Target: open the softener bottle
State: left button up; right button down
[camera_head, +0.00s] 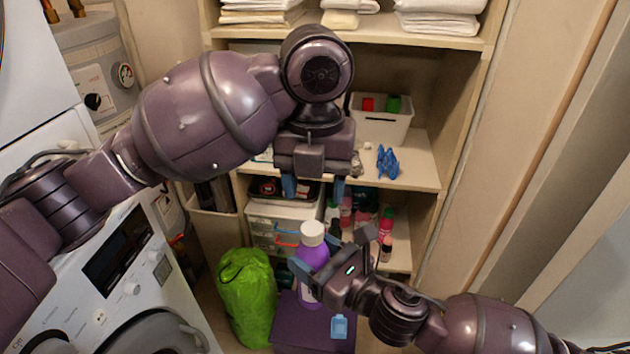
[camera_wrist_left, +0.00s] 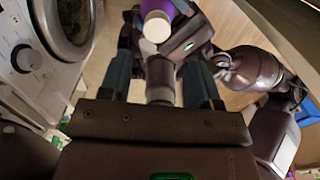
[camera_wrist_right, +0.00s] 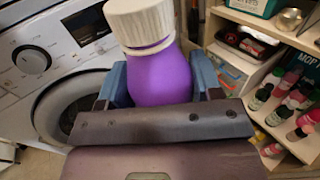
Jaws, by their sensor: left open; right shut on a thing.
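The softener bottle (camera_head: 312,258) is purple with a white ribbed cap (camera_head: 313,234), which is on the bottle. My right gripper (camera_head: 318,298) is shut on the bottle's body from the right side. In the right wrist view the purple bottle (camera_wrist_right: 160,82) sits between the blue fingers, with its cap (camera_wrist_right: 140,22) above them, and looks slightly tilted. My left gripper (camera_head: 313,188) points down above the cap, open and empty, with a gap between fingertips and cap. The left wrist view shows the cap (camera_wrist_left: 157,27) from above, beyond the fingers.
A washing machine (camera_head: 130,285) stands at the left, with a bright green bag (camera_head: 246,295) beside it. Behind is a wooden shelf unit (camera_head: 425,160) with folded towels (camera_head: 440,15), a white bin (camera_head: 380,125), a blue object (camera_head: 387,161) and several small bottles (camera_head: 386,225) low down.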

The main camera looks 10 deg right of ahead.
aim_at(315, 228)
pick_arm(q)
jog(key=shift+f, duration=3.95)
jog(key=shift+c, duration=0.5)
